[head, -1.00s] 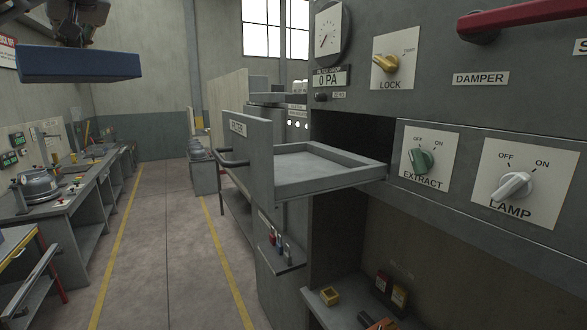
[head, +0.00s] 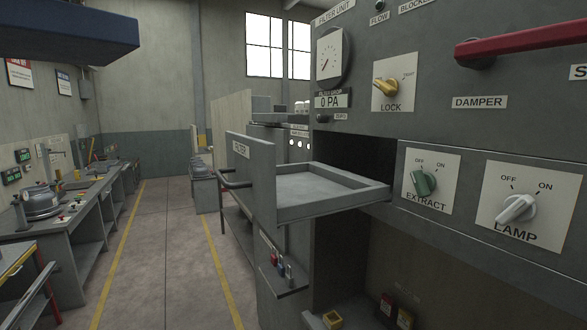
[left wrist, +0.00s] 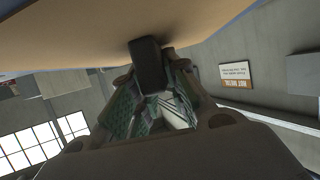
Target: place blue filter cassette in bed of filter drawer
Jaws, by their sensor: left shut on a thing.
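The blue filter cassette (head: 70,35) hangs in the air at the top left of the head view, partly cut off by the frame edge. In the left wrist view its tan underside or face (left wrist: 90,35) fills the top, with a dark tab (left wrist: 147,65) at its edge. My left gripper (left wrist: 160,95) is shut on the cassette there; it is out of the head view. The filter drawer (head: 250,165) is pulled out of the filter unit, and its shallow bed (head: 318,187) is empty. The cassette is apart from the drawer, to its left and higher. My right gripper is not in view.
The unit's panel (head: 440,130) rises right of the drawer, with knobs and a red damper handle (head: 525,44). A small rack (head: 283,272) hangs below the drawer. Benches (head: 70,215) line the left wall. The aisle floor (head: 165,260) between is clear.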

